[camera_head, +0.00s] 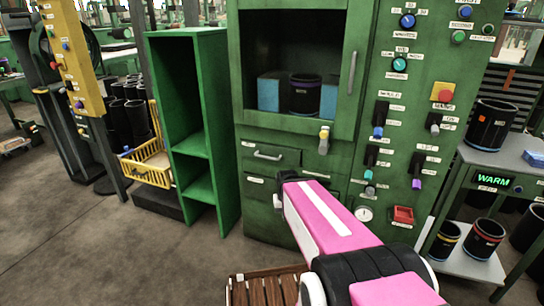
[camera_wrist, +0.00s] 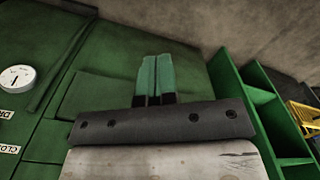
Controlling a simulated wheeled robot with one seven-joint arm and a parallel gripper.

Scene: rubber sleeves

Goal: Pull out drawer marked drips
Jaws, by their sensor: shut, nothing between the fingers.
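The green machine cabinet (camera_head: 240,125) has a drawer front (camera_head: 285,158) with a grey bar handle (camera_head: 268,155) below its window. A second panel (camera_head: 262,192) with a small white label lies below it, partly behind my arm. These labels are too small to read in the head view.
A round gauge (camera_head: 364,213) and a red box (camera_head: 403,214) sit right of my arm. An open green shelf (camera_head: 194,130) stands left of the cabinet, beside a yellow crate (camera_head: 148,170). A wooden slatted pallet (camera_head: 262,287) lies low in front.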

